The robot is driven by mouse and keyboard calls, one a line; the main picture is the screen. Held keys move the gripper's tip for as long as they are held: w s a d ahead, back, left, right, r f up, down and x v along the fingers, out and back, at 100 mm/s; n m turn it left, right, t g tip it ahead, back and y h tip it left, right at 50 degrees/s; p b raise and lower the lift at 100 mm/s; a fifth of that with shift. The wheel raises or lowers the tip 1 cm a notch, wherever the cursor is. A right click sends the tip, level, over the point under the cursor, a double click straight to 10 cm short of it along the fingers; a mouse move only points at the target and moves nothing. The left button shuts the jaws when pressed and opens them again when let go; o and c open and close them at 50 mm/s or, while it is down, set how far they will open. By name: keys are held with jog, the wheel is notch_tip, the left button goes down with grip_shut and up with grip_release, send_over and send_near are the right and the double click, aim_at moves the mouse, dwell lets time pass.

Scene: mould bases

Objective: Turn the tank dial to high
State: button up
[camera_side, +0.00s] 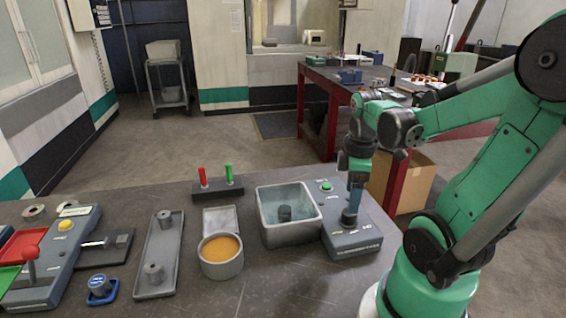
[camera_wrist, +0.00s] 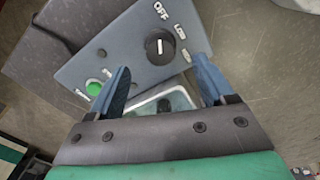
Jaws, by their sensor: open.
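The tank dial is a round black knob (camera_wrist: 160,46) with a short white line, on a grey control panel (camera_wrist: 125,50). The line points roughly toward the OFF label; LOW and a third, partly hidden label lie to the right. In the side view the dial (camera_side: 349,217) is on the panel right of the tank. My gripper (camera_side: 356,190) points down just above the dial. In the wrist view its blue fingers (camera_wrist: 161,66) are apart, with nothing between them. The dial shows beyond the fingertips, and I cannot tell whether they touch it.
The grey tank (camera_side: 268,235) holds clear liquid and a dark cylinder, close left of the panel. A green button (camera_side: 326,186) sits behind the dial. A pot of orange material (camera_side: 221,262), a tray with pegs (camera_side: 160,245) and red and green handles (camera_side: 215,184) stand further left.

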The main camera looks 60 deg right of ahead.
aim_at(349, 217)
jog(key=shift+f, duration=2.1)
grip_shut()
